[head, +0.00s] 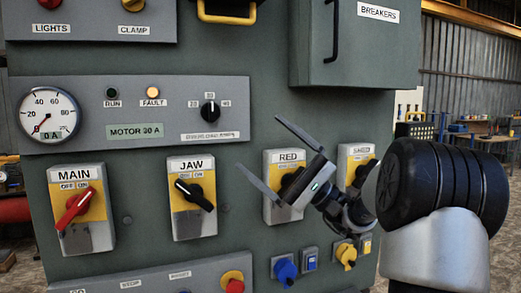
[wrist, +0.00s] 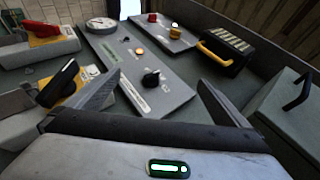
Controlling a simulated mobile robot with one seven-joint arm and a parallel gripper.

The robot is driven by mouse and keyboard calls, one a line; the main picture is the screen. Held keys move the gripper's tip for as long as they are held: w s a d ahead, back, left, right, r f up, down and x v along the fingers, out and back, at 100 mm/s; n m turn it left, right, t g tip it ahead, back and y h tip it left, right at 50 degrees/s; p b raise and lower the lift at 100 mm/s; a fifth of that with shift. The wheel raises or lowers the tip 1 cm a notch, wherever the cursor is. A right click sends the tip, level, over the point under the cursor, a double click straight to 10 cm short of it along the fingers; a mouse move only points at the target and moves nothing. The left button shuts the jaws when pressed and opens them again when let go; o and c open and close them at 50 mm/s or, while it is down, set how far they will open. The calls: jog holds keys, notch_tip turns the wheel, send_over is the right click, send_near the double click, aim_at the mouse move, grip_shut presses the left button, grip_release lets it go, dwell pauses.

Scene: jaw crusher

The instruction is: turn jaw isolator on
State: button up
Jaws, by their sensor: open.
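The JAW isolator (head: 194,198) is a grey box with a yellow plate marked OFF and ON and a black rotary handle. It is on the green cabinet front, left of my gripper in the head view. Its handle slants from upper left to lower right. In the wrist view the black handle (wrist: 57,83) stands at the left, outside the left finger. My gripper (head: 259,142) is open and empty, in front of the cabinet between the JAW and RED isolators in the picture. Its spread fingers also show in the wrist view (wrist: 159,80). Nothing visibly touches the JAW handle.
The MAIN isolator (head: 78,208) with a red handle is left of JAW. The RED isolator (head: 280,207) is partly hidden behind my gripper. A motor panel (head: 135,108) with gauge, lamps and black knob juts out above. Blue and yellow sockets (head: 285,269) sit below.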

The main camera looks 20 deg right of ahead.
jog(key=shift+s+d+r, duration=0.1)
jog(key=shift+d+r, duration=0.05)
jog(key=shift+d, duration=0.05)
dwell(0.5)
jog(key=b+v, duration=0.1)
jog(key=v, duration=1.6)
jog(key=shift+s+d, duration=0.15)
jog(key=shift+d, duration=0.05)
